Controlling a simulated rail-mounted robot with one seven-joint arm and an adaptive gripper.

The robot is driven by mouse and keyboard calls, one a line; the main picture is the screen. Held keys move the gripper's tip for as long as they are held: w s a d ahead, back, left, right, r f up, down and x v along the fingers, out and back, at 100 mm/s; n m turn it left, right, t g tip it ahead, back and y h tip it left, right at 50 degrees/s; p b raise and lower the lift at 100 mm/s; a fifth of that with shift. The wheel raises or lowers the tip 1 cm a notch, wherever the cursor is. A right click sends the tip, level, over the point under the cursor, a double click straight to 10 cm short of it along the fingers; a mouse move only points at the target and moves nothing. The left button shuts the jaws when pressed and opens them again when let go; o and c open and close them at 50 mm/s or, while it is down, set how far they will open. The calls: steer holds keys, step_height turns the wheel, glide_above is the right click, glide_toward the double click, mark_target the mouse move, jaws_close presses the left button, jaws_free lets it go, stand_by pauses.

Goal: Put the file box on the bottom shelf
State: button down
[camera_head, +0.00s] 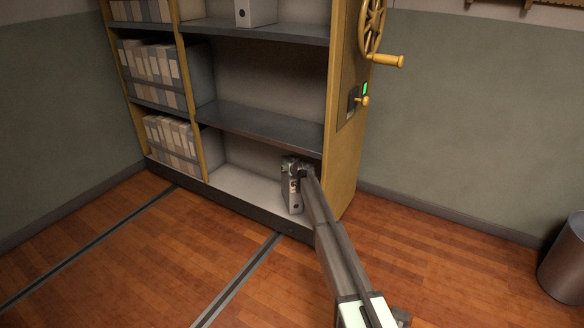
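A grey-white file box (292,199) stands roughly upright at the right end of the shelving's bottom shelf (236,188), close to the yellow side panel. I cannot tell whether its base rests on the shelf. My gripper (299,172) is at the upper part of the box, with my arm reaching in from the lower right. The fingers are small and dark here, and I cannot tell whether they are closed on the box. The arm hides part of the box's right side.
File boxes fill the left bay's shelves (175,140). The middle shelf (262,124) lies just above my gripper. A yellow side panel (343,150) with a hand wheel (372,25) bounds the right. The bottom shelf left of the box is empty. A metal bin (566,262) stands far right.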

steer(key=shift+r, duration=0.1)
steer(key=shift+c, duration=0.7)
jaws_free()
steer(key=shift+s, duration=0.1)
steer(key=p+v, duration=0.3)
steer(key=v, duration=0.8)
steer(key=shift+s+r, duration=0.2)
steer(key=shift+s, duration=0.15)
steer(key=shift+d, duration=0.15)
